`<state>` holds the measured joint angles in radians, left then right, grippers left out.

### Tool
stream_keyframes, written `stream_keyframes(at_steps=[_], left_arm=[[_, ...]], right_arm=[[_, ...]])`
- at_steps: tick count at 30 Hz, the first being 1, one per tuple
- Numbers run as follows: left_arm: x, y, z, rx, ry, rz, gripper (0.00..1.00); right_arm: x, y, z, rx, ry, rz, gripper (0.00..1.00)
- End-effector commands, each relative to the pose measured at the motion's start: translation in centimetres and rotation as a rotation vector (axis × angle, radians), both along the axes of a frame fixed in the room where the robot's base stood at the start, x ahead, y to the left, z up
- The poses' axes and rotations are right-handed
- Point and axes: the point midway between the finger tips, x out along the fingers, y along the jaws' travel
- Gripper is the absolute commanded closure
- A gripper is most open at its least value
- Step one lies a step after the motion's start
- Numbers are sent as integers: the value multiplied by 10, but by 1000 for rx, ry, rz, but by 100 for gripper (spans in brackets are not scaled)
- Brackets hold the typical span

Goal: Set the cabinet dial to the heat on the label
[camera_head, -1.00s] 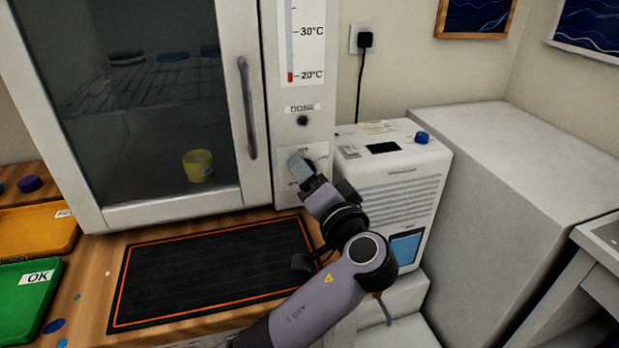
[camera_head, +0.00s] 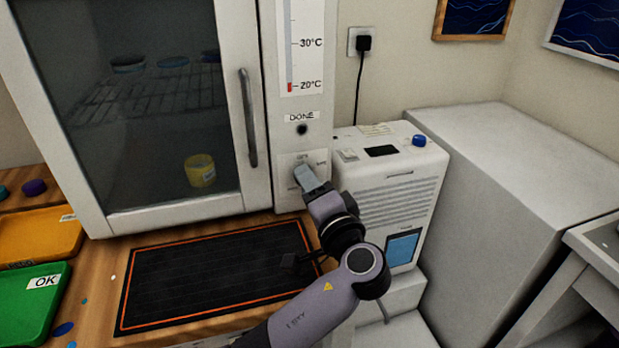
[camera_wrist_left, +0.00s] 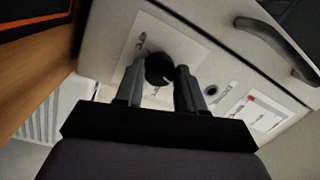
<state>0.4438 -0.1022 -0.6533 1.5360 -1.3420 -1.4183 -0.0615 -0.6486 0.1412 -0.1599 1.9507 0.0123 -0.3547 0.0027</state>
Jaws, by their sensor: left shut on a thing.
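The cabinet (camera_head: 262,190) stands at the left with its glass door shut. Its dial is hidden behind my left gripper (camera_head: 305,176) in the head view. In the left wrist view the dial (camera_wrist_left: 158,69) is a round black knob with a pale mark, on a white plate with print too blurred to read. My left gripper's fingers are on either side of the knob, shut on it. The thermometer strip (camera_head: 305,50) above shows a short red column near 20°C. A dark round spot (camera_head: 302,129) sits under the word DONE. My right gripper is out of view.
A yellow jar (camera_head: 200,171) stands inside the cabinet. A black mat (camera_head: 215,278) lies in front. An orange tray (camera_head: 40,236) and a green OK tray (camera_head: 25,305) are at the left. A white machine (camera_head: 395,190) with a blue knob stands close right of my gripper.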

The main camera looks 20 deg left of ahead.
Motion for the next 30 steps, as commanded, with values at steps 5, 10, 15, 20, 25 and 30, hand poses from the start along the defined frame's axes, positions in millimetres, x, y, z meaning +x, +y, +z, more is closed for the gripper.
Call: stream_keyframes(at_steps=[5, 10, 15, 20, 25, 30], left_arm=[[0, 1, 4, 144, 96, 0, 92], [0, 1, 4, 279, 187, -1, 92], [0, 1, 4, 411, 276, 0, 92], [0, 1, 3, 527, 355, -1, 92], [0, 2, 3, 631, 423, -1, 92], [0, 2, 2, 708, 474, 0, 92]], right_arm=[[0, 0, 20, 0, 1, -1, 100], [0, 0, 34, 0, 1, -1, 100], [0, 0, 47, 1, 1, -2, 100], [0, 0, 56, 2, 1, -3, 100], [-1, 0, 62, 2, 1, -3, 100], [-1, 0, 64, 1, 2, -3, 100]])
